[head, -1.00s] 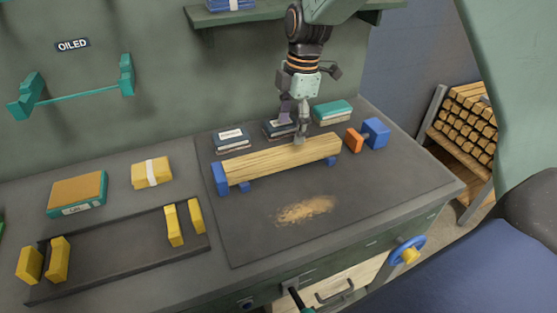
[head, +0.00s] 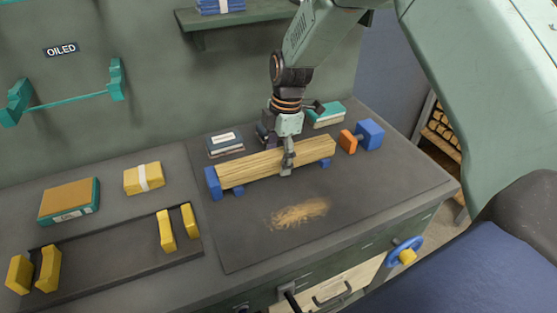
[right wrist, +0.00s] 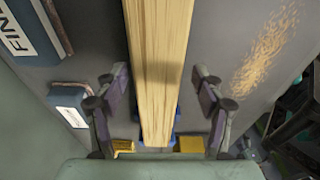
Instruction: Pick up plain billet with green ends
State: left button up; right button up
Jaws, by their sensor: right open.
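A long, square, pale wooden billet (head: 250,168) lies on blue supports on the dark bench mat, its left end by an upright blue block (head: 213,184). No green shows on its ends in these views. My right gripper (head: 287,163) is at the billet, right of its middle. In the right wrist view, the open fingers of my right gripper (right wrist: 160,88) stand on either side of the billet (right wrist: 160,50), with a gap on both sides. My left gripper is not in view.
An orange and blue clamp piece (head: 370,134) stands off the billet's right end. Boxes (head: 226,144) sit behind the billet. Sawdust (head: 298,214) lies in front. A dark tray (head: 105,260) with yellow blocks is at left. A shelf (head: 235,18) hangs above.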

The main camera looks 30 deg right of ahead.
jog(key=shift+s+a+r, duration=0.1)
jog(key=shift+r, duration=0.05)
jog(key=shift+c, duration=0.8)
jog(key=shift+w+f, duration=0.3)
jog(key=shift+w, duration=0.15)
jog(key=c, duration=0.5)
jog(key=shift+s+r, duration=0.2)
jog(key=shift+s, duration=0.1)
jog(key=c, duration=0.4)
jog(key=shift+w, duration=0.1)
jog(key=c, duration=0.3)
jog(key=shift+w+f, duration=0.1)
jog(key=shift+w, duration=0.05)
grip_shut()
